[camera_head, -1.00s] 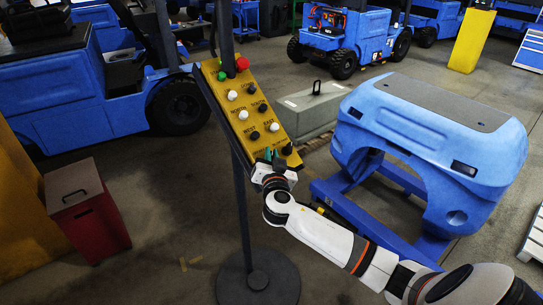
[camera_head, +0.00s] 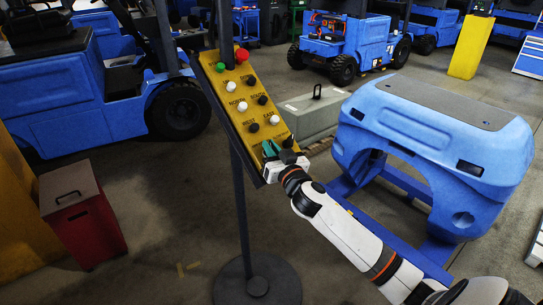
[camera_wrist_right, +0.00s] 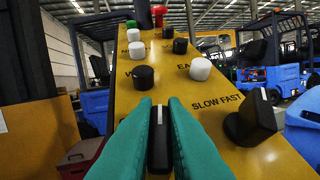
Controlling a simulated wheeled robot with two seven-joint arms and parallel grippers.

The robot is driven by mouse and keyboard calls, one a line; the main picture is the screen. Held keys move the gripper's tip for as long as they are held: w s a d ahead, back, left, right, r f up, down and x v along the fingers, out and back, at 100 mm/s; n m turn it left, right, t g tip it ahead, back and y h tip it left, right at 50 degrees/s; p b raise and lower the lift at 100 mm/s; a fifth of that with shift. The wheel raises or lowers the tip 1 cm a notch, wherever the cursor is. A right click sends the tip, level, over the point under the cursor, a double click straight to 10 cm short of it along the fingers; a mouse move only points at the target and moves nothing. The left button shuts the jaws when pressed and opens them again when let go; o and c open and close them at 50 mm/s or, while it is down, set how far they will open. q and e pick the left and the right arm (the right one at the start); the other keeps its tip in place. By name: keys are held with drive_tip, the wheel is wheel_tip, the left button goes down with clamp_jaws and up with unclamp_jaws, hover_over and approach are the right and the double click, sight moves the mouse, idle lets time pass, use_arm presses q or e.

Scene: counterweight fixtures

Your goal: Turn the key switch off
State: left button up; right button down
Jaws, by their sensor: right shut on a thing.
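The yellow control panel (camera_head: 237,84) is tilted on a dark post, with push buttons and two black knobs at its lower end. My right gripper (camera_head: 270,149) is at the panel's lower left. In the right wrist view, the teal fingers of my right gripper (camera_wrist_right: 160,112) are shut on a black upright key switch handle (camera_wrist_right: 159,145), one finger on each side. Its label is mostly hidden by the fingers. A second black knob (camera_wrist_right: 252,120), beside the words SLOW FAST, stands apart to the right of the fingers. My left gripper is not in view.
White and black buttons sit just above the fingers, including a black one (camera_wrist_right: 143,77) and a white one (camera_wrist_right: 200,69). The post has a round base (camera_head: 257,286). A red bin (camera_head: 82,215) is at left and a blue counterweight (camera_head: 435,130) at right.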

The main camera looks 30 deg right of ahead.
drive_tip(key=n+y, duration=0.2)
drive_tip(key=y, duration=0.1)
drive_tip(key=shift+d+n, duration=0.1)
drive_tip(key=shift+n, duration=0.3)
drive_tip(key=n+y+p, duration=0.1)
drive_tip(key=n+y, duration=0.4)
drive_tip(key=shift+r+n+g+p, duration=0.15)
drive_tip(key=shift+n+g+p, duration=0.15)
drive_tip(key=shift+p, duration=0.05)
drive_tip(key=n+g+y, duration=0.1)
drive_tip(key=n+y, duration=0.2)
drive_tip(key=shift+g+p, duration=0.3)
drive_tip(key=shift+p, duration=0.05)
drive_tip(key=shift+n+g+y, duration=1.2)
drive_tip(key=shift+n, duration=0.6)
drive_tip(key=shift+a+n+y+p, duration=0.2)
drive_tip(key=shift+n+y+p, duration=0.1)
drive_tip(key=c, duration=1.5)
unclamp_jaws()
drive_tip(key=shift+f, duration=0.2)
